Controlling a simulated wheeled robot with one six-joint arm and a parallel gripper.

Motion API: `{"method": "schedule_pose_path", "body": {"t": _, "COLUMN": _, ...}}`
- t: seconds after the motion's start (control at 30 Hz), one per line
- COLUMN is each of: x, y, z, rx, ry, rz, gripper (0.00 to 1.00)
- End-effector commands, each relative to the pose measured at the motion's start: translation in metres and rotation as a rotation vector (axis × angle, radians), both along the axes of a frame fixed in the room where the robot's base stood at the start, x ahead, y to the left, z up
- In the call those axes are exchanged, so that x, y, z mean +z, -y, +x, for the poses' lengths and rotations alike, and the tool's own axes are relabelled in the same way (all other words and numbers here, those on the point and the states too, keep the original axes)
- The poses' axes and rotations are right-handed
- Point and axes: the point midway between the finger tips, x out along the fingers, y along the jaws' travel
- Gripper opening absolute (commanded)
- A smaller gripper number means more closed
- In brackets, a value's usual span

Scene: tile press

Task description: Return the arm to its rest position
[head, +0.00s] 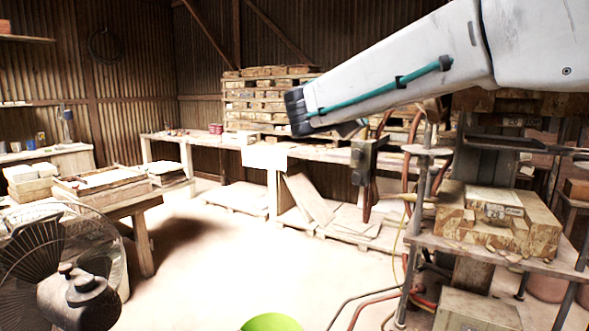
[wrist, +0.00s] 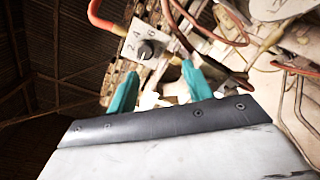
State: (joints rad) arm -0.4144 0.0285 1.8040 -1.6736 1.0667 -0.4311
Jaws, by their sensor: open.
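My arm reaches across the upper right of the head view, pale with a teal strip along it and a dark end piece at its left. I cannot make out the fingers in the head view. In the wrist view my gripper (wrist: 160,72) shows two teal fingers set apart, with nothing visibly held between them. Beyond the fingers is a grey control box (wrist: 147,45) with a dark knob and numerals. Orange hoses show near it.
The press (head: 500,215) stands at the right, with hoses by its frame. A workbench (head: 330,152) runs along the back below stacked pallets (head: 265,100). A fan (head: 75,270) and a loaded table (head: 140,203) are at the left. The middle floor is clear.

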Motion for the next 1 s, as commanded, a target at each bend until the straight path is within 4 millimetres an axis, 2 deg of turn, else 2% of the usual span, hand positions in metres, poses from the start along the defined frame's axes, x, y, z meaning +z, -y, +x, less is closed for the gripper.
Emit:
{"method": "schedule_pose_path", "body": {"t": 0.03, "x": -0.023, "y": 0.004, "z": -0.005, "rx": -0.026, "ry": -0.030, "rz": 0.063, "gripper": 0.51}}
{"method": "schedule_pose_path", "body": {"t": 0.07, "x": -0.038, "y": 0.008, "z": -0.012, "rx": -0.050, "ry": -0.048, "rz": 0.118, "gripper": 0.51}}
{"method": "schedule_pose_path", "body": {"t": 0.17, "x": -0.087, "y": 0.034, "z": -0.055, "rx": -0.176, "ry": -0.107, "rz": 0.347, "gripper": 0.51}}
{"method": "schedule_pose_path", "body": {"t": 0.27, "x": -0.133, "y": 0.062, "z": -0.112, "rx": -0.342, "ry": -0.153, "rz": 0.590, "gripper": 0.51}}
{"method": "schedule_pose_path", "body": {"t": 0.3, "x": -0.150, "y": 0.070, "z": -0.137, "rx": -0.413, "ry": -0.168, "rz": 0.683, "gripper": 0.51}}
{"method": "schedule_pose_path", "body": {"t": 0.37, "x": -0.173, "y": 0.080, "z": -0.175, "rx": -0.524, "ry": -0.186, "rz": 0.823, "gripper": 0.51}}
{"method": "schedule_pose_path", "body": {"t": 0.4, "x": -0.188, "y": 0.085, "z": -0.203, "rx": -0.601, "ry": -0.195, "rz": 0.916, "gripper": 0.51}}
{"method": "schedule_pose_path", "body": {"t": 0.47, "x": -0.210, "y": 0.089, "z": -0.244, "rx": -0.719, "ry": -0.206, "rz": 1.056, "gripper": 0.51}}
{"method": "schedule_pose_path", "body": {"t": 0.5, "x": -0.223, "y": 0.088, "z": -0.272, "rx": -0.799, "ry": -0.210, "rz": 1.152, "gripper": 0.51}}
{"method": "schedule_pose_path", "body": {"t": 0.6, "x": -0.251, "y": 0.080, "z": -0.336, "rx": -0.989, "ry": -0.216, "rz": 1.379, "gripper": 0.51}}
{"method": "schedule_pose_path", "body": {"t": 0.7, "x": -0.269, "y": 0.069, "z": -0.381, "rx": -1.120, "ry": -0.210, "rz": 1.557, "gripper": 0.51}}
{"method": "schedule_pose_path", "body": {"t": 0.8, "x": -0.277, "y": 0.062, "z": -0.407, "rx": -1.180, "ry": -0.193, "rz": 1.672, "gripper": 0.51}}
{"method": "schedule_pose_path", "body": {"t": 0.9, "x": -0.277, "y": 0.065, "z": -0.417, "rx": -1.185, "ry": -0.153, "rz": 1.718, "gripper": 0.51}}
{"method": "schedule_pose_path", "body": {"t": 1.0, "x": -0.271, "y": 0.069, "z": -0.419, "rx": -1.176, "ry": -0.117, "rz": 1.738, "gripper": 0.51}}
